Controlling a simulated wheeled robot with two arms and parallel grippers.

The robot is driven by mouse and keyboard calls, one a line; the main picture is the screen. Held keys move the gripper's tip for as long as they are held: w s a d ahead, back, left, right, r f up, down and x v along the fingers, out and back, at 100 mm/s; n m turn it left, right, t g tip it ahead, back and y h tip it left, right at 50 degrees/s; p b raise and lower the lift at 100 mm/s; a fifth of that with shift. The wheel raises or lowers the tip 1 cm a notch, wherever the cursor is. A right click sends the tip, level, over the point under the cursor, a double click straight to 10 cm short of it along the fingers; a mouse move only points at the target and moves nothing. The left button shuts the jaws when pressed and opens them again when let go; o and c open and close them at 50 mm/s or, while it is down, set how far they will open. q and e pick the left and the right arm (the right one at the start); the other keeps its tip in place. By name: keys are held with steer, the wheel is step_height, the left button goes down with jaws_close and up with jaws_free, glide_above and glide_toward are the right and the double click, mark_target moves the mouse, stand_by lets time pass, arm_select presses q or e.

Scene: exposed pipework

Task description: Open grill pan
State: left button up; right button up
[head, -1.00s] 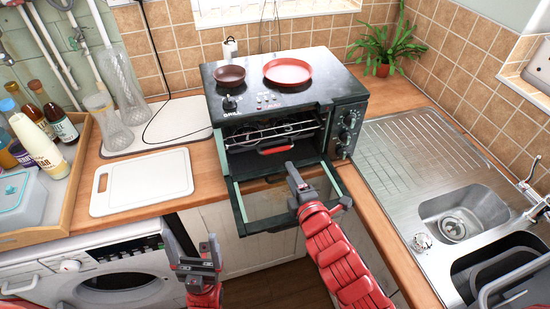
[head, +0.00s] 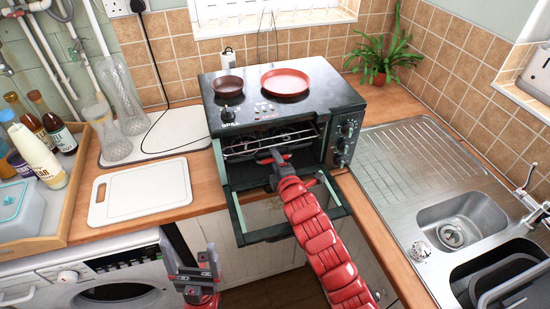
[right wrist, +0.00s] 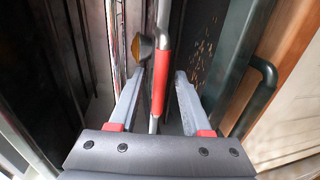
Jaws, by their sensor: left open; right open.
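The black mini oven (head: 213,88) stands on the counter with its glass door (head: 275,216) folded down. A wire grill rack (head: 242,147) shows in its upper cavity. In the right wrist view the red handle (right wrist: 161,80) lies between my two open fingers, with a gap visible to the right finger; contact on the left is unclear. My left gripper (head: 197,268) is open and empty, low in front of the washing machine.
A brown pan (head: 229,86) and a red plate (head: 286,82) sit on the oven top. A white cutting board (head: 140,192) lies left of the oven. A metal sink (head: 452,222) is on the right. The lowered door lies under my right arm.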

jaws_close()
stand_by(1.4)
